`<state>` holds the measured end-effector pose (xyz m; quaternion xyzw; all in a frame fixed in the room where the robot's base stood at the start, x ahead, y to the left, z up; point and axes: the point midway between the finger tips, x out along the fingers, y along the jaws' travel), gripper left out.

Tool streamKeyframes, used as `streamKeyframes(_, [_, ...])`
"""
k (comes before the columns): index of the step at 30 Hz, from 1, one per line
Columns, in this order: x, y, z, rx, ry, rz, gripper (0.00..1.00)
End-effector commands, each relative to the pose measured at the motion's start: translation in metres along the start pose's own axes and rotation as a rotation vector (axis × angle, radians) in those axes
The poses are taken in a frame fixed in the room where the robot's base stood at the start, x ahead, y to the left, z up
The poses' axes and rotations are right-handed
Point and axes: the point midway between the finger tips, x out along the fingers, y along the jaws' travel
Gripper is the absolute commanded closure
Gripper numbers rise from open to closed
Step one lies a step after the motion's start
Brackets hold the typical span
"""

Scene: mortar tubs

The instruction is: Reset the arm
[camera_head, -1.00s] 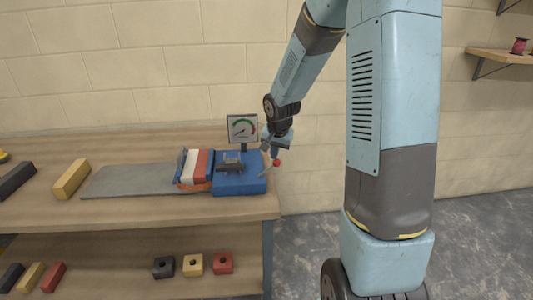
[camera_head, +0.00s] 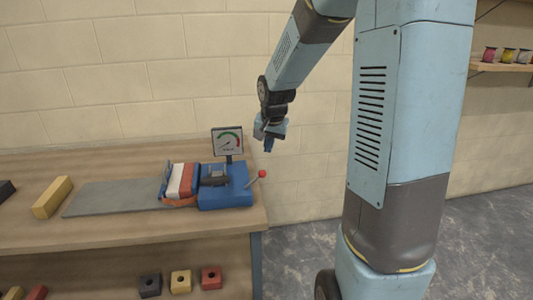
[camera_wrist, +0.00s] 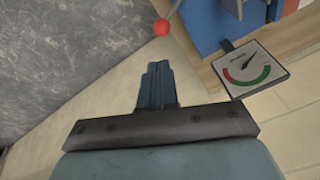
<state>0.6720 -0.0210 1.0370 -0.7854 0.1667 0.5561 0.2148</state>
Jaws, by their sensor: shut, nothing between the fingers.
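My arm reaches down from the upper right in the head view. My gripper (camera_head: 268,147) hangs in the air above the right end of the blue press (camera_head: 224,196). Its fingers are shut together and empty; they also show in the wrist view (camera_wrist: 158,68). A lever with a red ball knob (camera_head: 262,173) sticks out from the press, below the fingertips and apart from them. The knob also shows at the top of the wrist view (camera_wrist: 161,27). A gauge (camera_head: 227,141) with a green and red arc stands behind the press.
The wooden bench (camera_head: 130,231) holds a grey plate (camera_head: 113,198), red and white blocks (camera_head: 181,180) and a yellow bar (camera_head: 52,197). Coloured blocks with holes (camera_head: 180,281) lie on its lower shelf. A wall shelf (camera_head: 505,67) with spools is at right. The brick wall stands behind.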

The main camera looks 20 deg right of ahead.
Motion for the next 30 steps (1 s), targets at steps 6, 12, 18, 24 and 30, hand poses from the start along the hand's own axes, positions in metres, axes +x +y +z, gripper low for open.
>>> streamKeyframes(6, [-0.004,-0.002,0.0,-0.004,0.001,-0.002,1.0])
streamKeyframes(12, [-0.004,-0.003,0.001,-0.005,0.0,-0.002,1.0])
streamKeyframes(18, [-0.007,-0.003,0.002,-0.011,0.003,-0.002,1.0])
streamKeyframes(24, [-0.04,0.003,0.016,-0.072,0.028,0.006,1.0])
streamKeyframes(30, [-0.089,0.016,0.044,-0.166,0.059,0.015,1.0])
